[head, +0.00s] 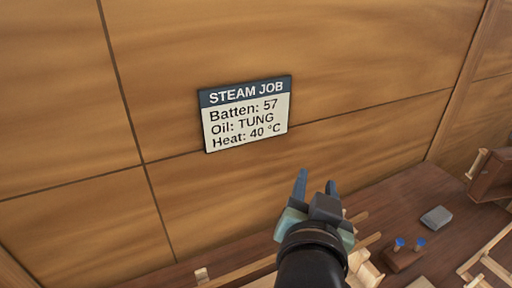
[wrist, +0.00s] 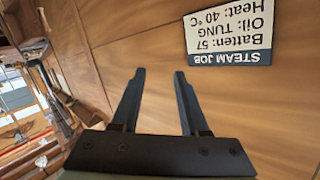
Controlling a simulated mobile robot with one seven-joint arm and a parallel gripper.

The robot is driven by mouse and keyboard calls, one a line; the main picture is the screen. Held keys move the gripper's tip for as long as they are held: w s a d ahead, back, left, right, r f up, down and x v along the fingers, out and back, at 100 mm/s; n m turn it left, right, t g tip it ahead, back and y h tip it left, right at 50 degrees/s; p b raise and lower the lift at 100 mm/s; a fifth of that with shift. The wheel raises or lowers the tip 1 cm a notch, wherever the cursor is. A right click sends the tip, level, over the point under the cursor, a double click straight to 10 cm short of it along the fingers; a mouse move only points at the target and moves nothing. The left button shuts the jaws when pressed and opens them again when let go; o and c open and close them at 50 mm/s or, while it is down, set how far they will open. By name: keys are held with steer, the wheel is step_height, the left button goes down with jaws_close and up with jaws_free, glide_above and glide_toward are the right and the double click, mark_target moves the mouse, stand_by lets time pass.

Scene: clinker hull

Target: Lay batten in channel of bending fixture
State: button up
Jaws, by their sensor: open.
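My gripper (head: 315,184) is raised in front of the wooden wall, above the bench. In the wrist view my gripper (wrist: 157,75) shows its two dark fingers apart with nothing between them. A sign (head: 246,113) on the wall reads STEAM JOB, Batten: 57, Oil: TUNG, Heat: 40 °C. The sign also shows upside down in the wrist view (wrist: 229,32). Pale wooden strips (head: 240,272) lie on the bench behind and beside my arm, partly hidden by it. I cannot tell which of them is the batten or the bending fixture.
The dark brown bench (head: 395,205) runs along the wall. On it are a grey block (head: 436,217), a wooden block with blue-topped pieces (head: 404,257), a pale wooden frame (head: 490,262) and a brown box (head: 492,176) at the right. The air before the wall is clear.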

steer(key=s+a+r+n+t+y, duration=0.1)
steer(key=s+a+r+n+t, duration=0.1)
steer(key=r, duration=0.8)
steer(key=s+a+r+n+t+y, duration=0.2)
steer(key=s+a+r+t, duration=0.2)
steer(key=r, duration=0.6)
steer(key=s+a+r+n+t+y, duration=0.1)
steer(key=a+r+t, duration=0.4)
steer(key=r, duration=0.6)
steer(key=shift+s+n+t+y, duration=0.3)
steer(key=shift+s+n+t, duration=0.45)
steer(key=shift+s, duration=0.25)
